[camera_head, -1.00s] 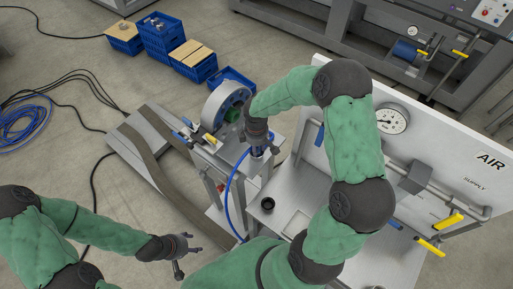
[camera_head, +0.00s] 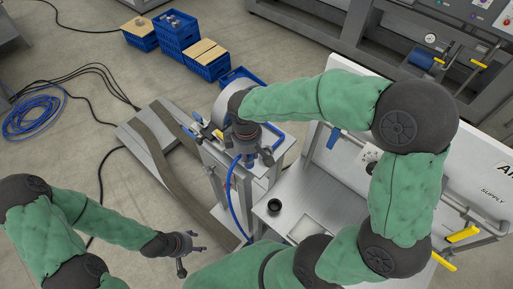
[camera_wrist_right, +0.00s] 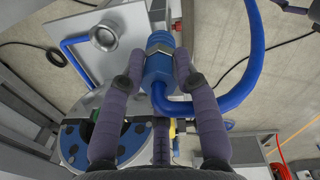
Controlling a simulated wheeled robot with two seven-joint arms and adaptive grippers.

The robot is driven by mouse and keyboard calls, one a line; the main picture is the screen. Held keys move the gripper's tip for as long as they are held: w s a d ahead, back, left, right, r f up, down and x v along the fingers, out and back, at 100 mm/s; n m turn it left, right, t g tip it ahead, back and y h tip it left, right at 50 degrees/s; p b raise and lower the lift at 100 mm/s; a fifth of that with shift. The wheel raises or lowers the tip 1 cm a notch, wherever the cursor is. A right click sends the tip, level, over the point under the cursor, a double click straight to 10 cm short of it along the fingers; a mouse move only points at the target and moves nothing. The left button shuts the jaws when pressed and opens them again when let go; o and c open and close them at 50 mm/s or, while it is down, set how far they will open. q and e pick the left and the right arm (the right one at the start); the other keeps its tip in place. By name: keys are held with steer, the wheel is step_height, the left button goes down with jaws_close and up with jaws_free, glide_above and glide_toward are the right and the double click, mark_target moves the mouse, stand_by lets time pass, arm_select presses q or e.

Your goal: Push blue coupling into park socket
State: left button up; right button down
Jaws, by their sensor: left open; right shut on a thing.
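The blue coupling (camera_wrist_right: 158,68), with a metal hex collar, is held between the two fingers of my right gripper (camera_wrist_right: 157,78) in the right wrist view. A blue hose (camera_wrist_right: 254,60) curves away from it. In the head view my right gripper (camera_head: 266,157) points down over the grey bench stand, mostly hiding the coupling. A round metal socket (camera_wrist_right: 103,38) with an open mouth sits on a plate left of the coupling in the wrist view, apart from it. I cannot tell whether it is the park socket. My left gripper (camera_head: 183,252) is open and empty, low over the floor.
A wheel-like drum (camera_wrist_right: 92,140) with dark blue pads lies close to my right gripper. A black cup (camera_head: 274,206) stands on the metal bench. The white AIR panel (camera_head: 484,172) rises at right. Blue crates (camera_head: 179,36) stand on the floor behind.

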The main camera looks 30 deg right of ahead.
steer(key=shift+s+a+r, duration=0.35)
steer(key=shift+s+a, duration=0.05)
steer(key=shift+a, duration=0.15)
steer(key=shift+s+a+r+p, duration=0.1)
steer(key=shift+a+r+p, duration=0.05)
steer(key=shift+r+p, duration=2.05)
arm_select(q)
step_height(320, 180, up, 4)
steer(key=shift+f+b, duration=0.2)
steer(key=shift+b, duration=0.15)
arm_select(e)
steer(key=shift+r, duration=0.35)
